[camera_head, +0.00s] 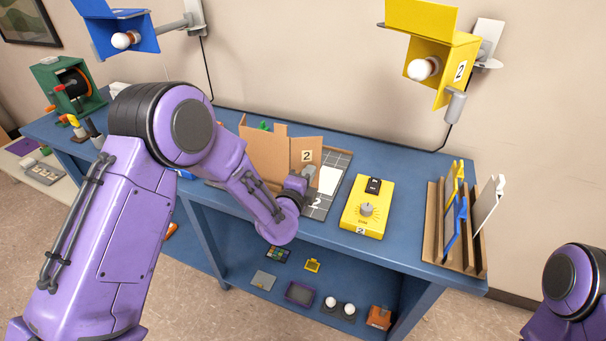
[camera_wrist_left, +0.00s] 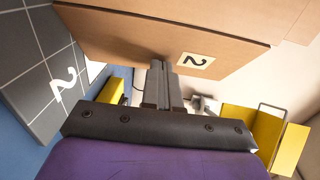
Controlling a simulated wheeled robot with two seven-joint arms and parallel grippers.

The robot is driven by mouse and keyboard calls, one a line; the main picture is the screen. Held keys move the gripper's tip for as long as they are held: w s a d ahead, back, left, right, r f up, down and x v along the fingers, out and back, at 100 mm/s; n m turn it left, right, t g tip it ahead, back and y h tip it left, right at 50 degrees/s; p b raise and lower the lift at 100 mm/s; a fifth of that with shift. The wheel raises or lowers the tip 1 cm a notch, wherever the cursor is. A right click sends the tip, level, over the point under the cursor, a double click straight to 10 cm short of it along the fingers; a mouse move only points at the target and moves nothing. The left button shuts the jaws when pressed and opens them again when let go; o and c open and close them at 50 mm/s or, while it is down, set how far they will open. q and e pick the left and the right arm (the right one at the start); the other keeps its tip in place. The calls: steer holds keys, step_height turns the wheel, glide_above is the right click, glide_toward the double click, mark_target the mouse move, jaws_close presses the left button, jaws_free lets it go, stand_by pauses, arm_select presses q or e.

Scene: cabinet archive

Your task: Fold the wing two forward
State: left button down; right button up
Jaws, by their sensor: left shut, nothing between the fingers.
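The wing two is a brown cardboard panel (camera_head: 306,150) with a white "2" label, standing upright on the blue bench beside a larger cardboard panel (camera_head: 262,152). In the left wrist view the labelled cardboard (camera_wrist_left: 215,35) fills the top. My left gripper (camera_head: 307,174) is just in front of the wing's lower part. In the left wrist view its shut fingers (camera_wrist_left: 160,68) reach to the cardboard near the "2" label, with nothing between them. I cannot tell whether they touch it. My left arm hides part of the cardboard. My right gripper is out of view.
A dark gridded mat (camera_head: 338,172) marked "2" lies beside the wing. A yellow lamp (camera_head: 440,60) and a blue lamp (camera_head: 125,35) are on the wall.

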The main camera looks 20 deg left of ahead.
mark_target(304, 167)
arm_select(q)
steer(key=shift+w+a+f+b, duration=0.1)
steer(key=shift+w+a+b, duration=0.25)
steer(key=shift+w+a, duration=0.8)
steer(key=shift+d, duration=0.15)
steer(key=s, duration=0.4)
steer(key=shift+p, duration=0.3)
